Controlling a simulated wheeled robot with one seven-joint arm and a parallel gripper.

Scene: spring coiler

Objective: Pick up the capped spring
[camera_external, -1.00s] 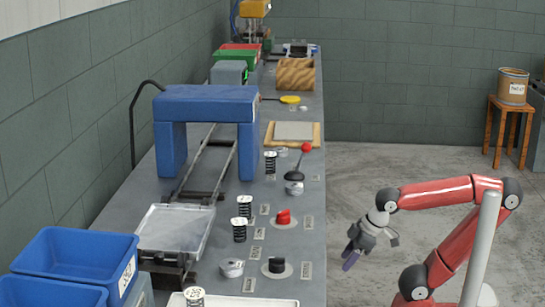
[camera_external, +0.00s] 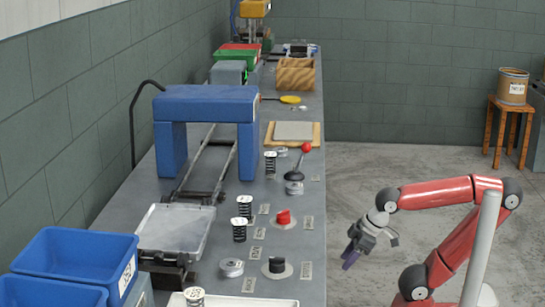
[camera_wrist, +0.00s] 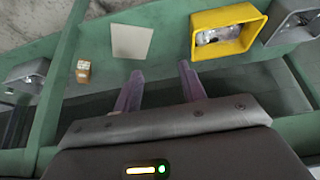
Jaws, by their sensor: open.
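Several black springs with white caps stand upright on the grey bench in the external view. One spring (camera_external: 270,163) is near the blue arch, one (camera_external: 244,207) is further forward, and another (camera_external: 239,231) is just in front of it. One more spring (camera_external: 195,297) is at the bottom edge, partly cut off. I cannot tell which one the task means. My gripper (camera_external: 352,257) is open and empty, pointing down, to the right of the bench and apart from it. In the wrist view my gripper's fingers (camera_wrist: 160,72) are spread with nothing between them; no spring shows there.
The wrist view shows a yellow box (camera_wrist: 247,46) and a small tan block (camera_wrist: 83,72).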

